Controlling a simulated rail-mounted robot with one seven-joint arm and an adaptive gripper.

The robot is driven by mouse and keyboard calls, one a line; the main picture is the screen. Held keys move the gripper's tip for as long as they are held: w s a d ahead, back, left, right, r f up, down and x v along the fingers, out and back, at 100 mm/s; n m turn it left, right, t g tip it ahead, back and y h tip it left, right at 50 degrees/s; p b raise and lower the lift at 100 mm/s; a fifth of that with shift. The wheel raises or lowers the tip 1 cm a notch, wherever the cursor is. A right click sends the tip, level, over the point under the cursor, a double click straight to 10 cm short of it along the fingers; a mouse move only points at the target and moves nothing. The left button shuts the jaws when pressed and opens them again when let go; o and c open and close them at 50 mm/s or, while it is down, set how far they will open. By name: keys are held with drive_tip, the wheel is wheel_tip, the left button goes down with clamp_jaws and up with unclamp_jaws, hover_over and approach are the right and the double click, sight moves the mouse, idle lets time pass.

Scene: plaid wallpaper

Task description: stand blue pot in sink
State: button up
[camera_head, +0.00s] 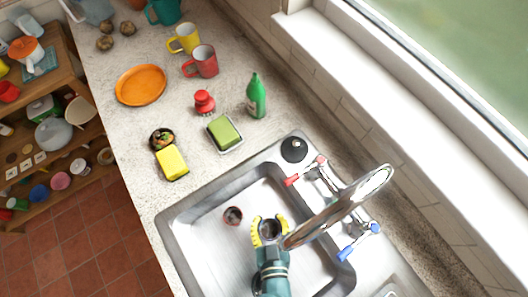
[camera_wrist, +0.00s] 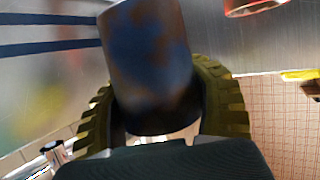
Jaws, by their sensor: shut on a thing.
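The blue pot (camera_wrist: 148,50) is a small cylinder with blue and brown patches, held between my yellow-padded fingers in the wrist view. My gripper (camera_head: 268,228) is shut on it, over the steel sink basin (camera_head: 205,240) in the head view. There the pot (camera_head: 269,230) shows as a small dark round opening between the fingers. I cannot tell whether its base touches the basin floor.
A small reddish-brown round pot (camera_head: 233,215) is in the basin left of my gripper. The chrome faucet (camera_head: 340,207) arches close on the right. A yellow sponge (camera_head: 172,162), green sponge (camera_head: 224,133) and green bottle (camera_head: 256,97) are on the counter beyond.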

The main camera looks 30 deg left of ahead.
drive_tip(key=w+a, duration=0.2)
drive_tip(key=w, duration=0.1)
drive_tip(key=w+a+p, duration=0.1)
drive_tip(key=w+a, duration=0.1)
drive_tip(key=w, duration=0.1)
drive_tip(key=w+a, duration=0.2)
drive_tip(key=w, duration=0.1)
drive_tip(key=shift+w+a+r, duration=0.15)
drive_tip(key=shift+a+r, duration=0.05)
drive_tip(key=shift+a, duration=0.2)
drive_tip(key=shift+d+f, duration=0.2)
drive_tip(key=shift+f, duration=0.75)
drive_tip(key=shift+f+b, duration=1)
drive_tip(key=shift+f, duration=1.7)
drive_tip(key=shift+f, duration=0.1)
drive_tip(key=o, duration=1.4)
drive_tip(key=shift+s, duration=0.2)
